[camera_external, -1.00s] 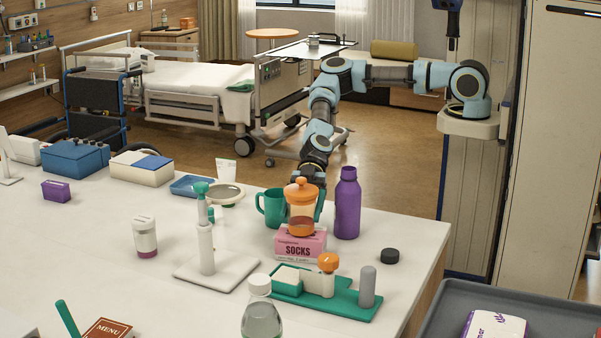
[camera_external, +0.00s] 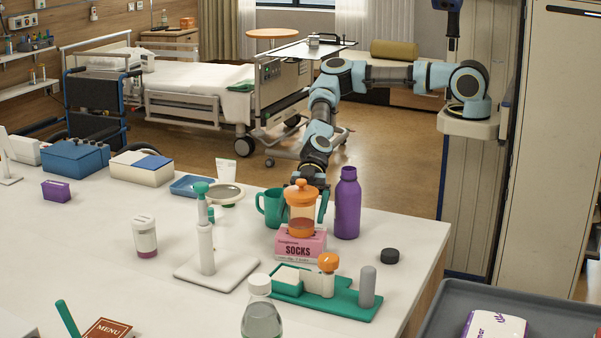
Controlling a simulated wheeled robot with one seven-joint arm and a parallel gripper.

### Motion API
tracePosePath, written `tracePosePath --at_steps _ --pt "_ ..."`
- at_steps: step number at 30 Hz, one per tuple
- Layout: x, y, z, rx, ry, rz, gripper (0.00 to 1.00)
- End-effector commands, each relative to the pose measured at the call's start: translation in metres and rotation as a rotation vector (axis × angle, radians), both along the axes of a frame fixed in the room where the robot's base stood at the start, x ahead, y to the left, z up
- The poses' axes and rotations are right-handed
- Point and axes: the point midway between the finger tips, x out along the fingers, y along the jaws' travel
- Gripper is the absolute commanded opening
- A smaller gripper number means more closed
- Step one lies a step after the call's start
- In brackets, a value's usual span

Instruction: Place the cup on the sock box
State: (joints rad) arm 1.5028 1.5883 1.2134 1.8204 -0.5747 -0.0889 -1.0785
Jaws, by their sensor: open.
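An orange-lidded clear cup (camera_external: 301,215) with orange contents stands upright on top of the pink sock box (camera_external: 301,244) near the counter's right part. The box's "SOCKS" label faces the camera. My gripper (camera_external: 306,204) comes down from behind, at the cup's height. One teal finger shows just right of the cup; the other is hidden or blends with the green mug behind. The jaws are open, and the cup hides most of the space between them. I cannot tell whether a finger touches the cup.
A green mug (camera_external: 271,207) stands close left of the cup, and a purple bottle (camera_external: 347,203) close right. In front lies a green tray (camera_external: 345,304) with small items. A white stand (camera_external: 218,271) is at left. A black lid (camera_external: 390,256) lies right.

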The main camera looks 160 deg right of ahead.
Motion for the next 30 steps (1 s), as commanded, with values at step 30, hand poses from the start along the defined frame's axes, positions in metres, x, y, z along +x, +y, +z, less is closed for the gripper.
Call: tracePosePath --at_steps 30 --pt "-0.111 -0.029 0.037 0.0 0.0 0.0 1.0"
